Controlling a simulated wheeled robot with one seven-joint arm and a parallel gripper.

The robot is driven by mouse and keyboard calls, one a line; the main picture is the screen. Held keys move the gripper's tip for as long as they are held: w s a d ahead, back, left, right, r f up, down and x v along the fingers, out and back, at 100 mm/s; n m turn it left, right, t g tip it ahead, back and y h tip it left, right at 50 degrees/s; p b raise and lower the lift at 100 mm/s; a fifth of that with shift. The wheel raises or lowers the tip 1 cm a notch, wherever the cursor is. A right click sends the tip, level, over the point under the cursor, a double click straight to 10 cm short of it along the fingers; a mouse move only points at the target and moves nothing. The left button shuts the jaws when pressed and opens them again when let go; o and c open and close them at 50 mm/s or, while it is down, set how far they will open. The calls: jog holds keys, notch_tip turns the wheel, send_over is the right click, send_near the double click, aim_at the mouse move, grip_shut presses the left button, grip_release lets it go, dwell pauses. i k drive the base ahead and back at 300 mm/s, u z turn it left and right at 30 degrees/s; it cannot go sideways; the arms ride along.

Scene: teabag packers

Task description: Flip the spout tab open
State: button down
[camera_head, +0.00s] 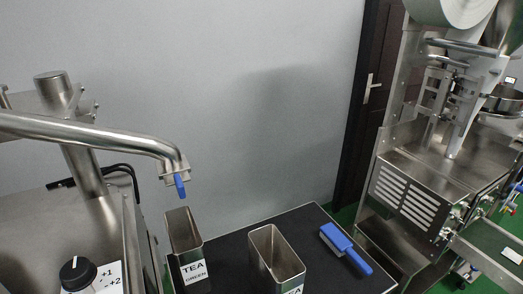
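The blue spout tab (180,186) hangs down at the end of a steel spout pipe (120,138). The pipe comes in from the left and bends downward at its tip, where a small metal bracket (173,171) holds the tab. The spout mouth itself cannot be made out clearly. An open tin (186,245) labelled TEA GREEN stands below the spout tip, a gap beneath the tab. My gripper is not in view.
A second open TEA tin (268,258) and a blue-handled brush (345,248) are on the black table (306,222). At left is a steel machine with a black knob (77,273). A packing machine (420,195) stands at right. Space right of the spout is clear.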

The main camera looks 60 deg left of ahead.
aim_at(178, 179)
jog(key=i, duration=2.45)
jog(key=u, duration=5.55)
jog(key=i, duration=0.55)
jog(key=u, duration=0.05)
